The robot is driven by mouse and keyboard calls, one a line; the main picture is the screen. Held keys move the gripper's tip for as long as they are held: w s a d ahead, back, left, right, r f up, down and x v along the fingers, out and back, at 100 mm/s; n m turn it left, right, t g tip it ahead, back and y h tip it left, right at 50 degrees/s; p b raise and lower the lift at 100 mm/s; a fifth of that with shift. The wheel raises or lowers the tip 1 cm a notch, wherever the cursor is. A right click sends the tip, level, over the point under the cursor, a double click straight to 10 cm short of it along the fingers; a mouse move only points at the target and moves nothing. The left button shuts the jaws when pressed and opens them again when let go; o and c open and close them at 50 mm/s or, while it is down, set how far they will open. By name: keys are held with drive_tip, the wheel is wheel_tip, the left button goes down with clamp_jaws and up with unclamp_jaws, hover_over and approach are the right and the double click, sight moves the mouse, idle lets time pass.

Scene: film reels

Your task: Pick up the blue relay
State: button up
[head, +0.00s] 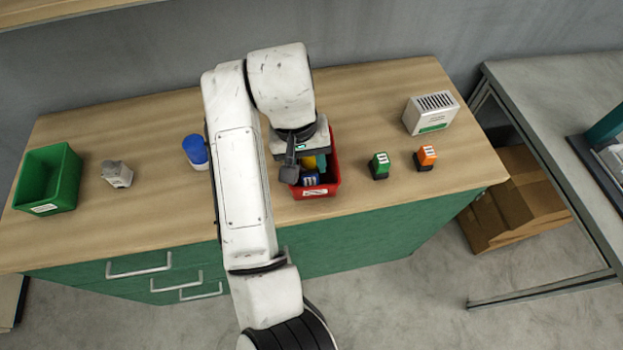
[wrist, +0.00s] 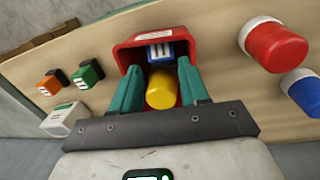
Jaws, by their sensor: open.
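The blue relay (head: 310,179) lies in the red bin (head: 334,184), near its front wall. In the wrist view the relay (wrist: 160,50) shows its blue body and pale top marks, beside the bin's label side (wrist: 150,36). A yellow cylinder (wrist: 161,90) lies in the same bin next to it. My gripper (wrist: 160,68) is open over the bin, with its teal fingers on either side of the yellow cylinder and the relay just beyond the fingertips. I cannot tell how far above them the fingertips are. My arm hides part of the bin in the head view.
Green (head: 380,164) and orange (head: 426,157) relays stand right of the bin, with a white vented box (head: 431,112) behind. A blue-capped jar (head: 195,150), grey part (head: 117,173) and green bin (head: 48,178) are left. A red-capped jar (wrist: 274,44) shows in the wrist view.

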sight(309, 176)
drive_tip(key=f+b, duration=0.1)
drive_tip(key=f, duration=0.2)
drive_tip(key=shift+d+f, duration=0.1)
drive_tip(key=shift+d, duration=0.1)
drive_tip(key=shift+f, duration=1.1)
drive_tip(key=c, duration=0.8)
drive_tip(key=shift+r, duration=0.1)
